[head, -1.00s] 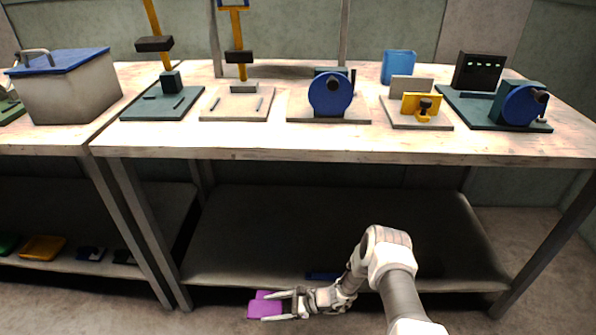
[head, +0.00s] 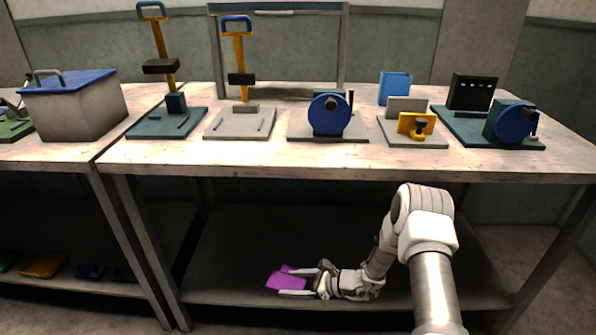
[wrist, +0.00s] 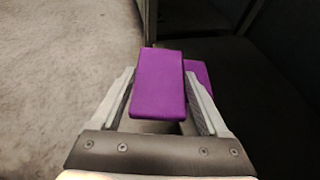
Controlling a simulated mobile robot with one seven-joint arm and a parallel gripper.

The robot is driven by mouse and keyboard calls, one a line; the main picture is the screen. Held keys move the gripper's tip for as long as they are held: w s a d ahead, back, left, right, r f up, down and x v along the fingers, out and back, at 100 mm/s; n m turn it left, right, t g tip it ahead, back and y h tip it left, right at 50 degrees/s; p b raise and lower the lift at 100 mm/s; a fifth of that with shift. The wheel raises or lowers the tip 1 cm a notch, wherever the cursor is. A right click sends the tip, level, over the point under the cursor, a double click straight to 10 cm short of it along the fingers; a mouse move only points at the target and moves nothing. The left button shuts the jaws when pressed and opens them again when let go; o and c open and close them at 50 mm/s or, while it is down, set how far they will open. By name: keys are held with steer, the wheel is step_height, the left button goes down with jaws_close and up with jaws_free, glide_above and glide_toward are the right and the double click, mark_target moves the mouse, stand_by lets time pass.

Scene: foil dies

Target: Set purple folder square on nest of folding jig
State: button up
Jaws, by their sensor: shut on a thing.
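The purple folder (head: 283,282) is held in my gripper (head: 300,280), low in front of or at the lower shelf of the bench. In the wrist view the folder (wrist: 158,85) lies between the two fingers of my gripper (wrist: 165,92), with a second purple part (wrist: 198,73) showing behind its right side. The fingers are shut on it. Several fixtures stand on the bench top, well above my gripper. One has a grey base, a grey upright plate and a yellow clamp (head: 416,124); I cannot tell which fixture is the folding jig.
The bench top (head: 250,158) overhangs the dark lower shelf (head: 235,240). A bench leg (head: 145,255) stands left of my gripper. Two lever fixtures, (head: 240,122) one grey-based, and blue-wheel fixtures (head: 329,115) occupy the top. A blue-lidded box (head: 75,108) is at left.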

steer(key=s+d+r+m+t+h, duration=0.25)
steer(key=d+r, duration=0.25)
steer(key=r, duration=0.4)
steer(key=s+d+r+m+t+h, duration=0.1)
steer(key=d+r+m+t+h, duration=0.15)
steer(key=d+r, duration=0.45)
steer(key=s+d+r+m+t+h, duration=0.1)
steer(key=s+d+r+m+t, duration=0.2)
steer(key=r, duration=0.8)
step_height(320, 180, up, 17)
steer(key=n+g+y+p, duration=0.4)
steer(key=n+p, duration=0.1)
steer(key=p, duration=1.9)
steer(key=shift+w+d+r+y, duration=0.2)
steer(key=shift+w+y, duration=0.15)
steer(key=shift+y, duration=0.05)
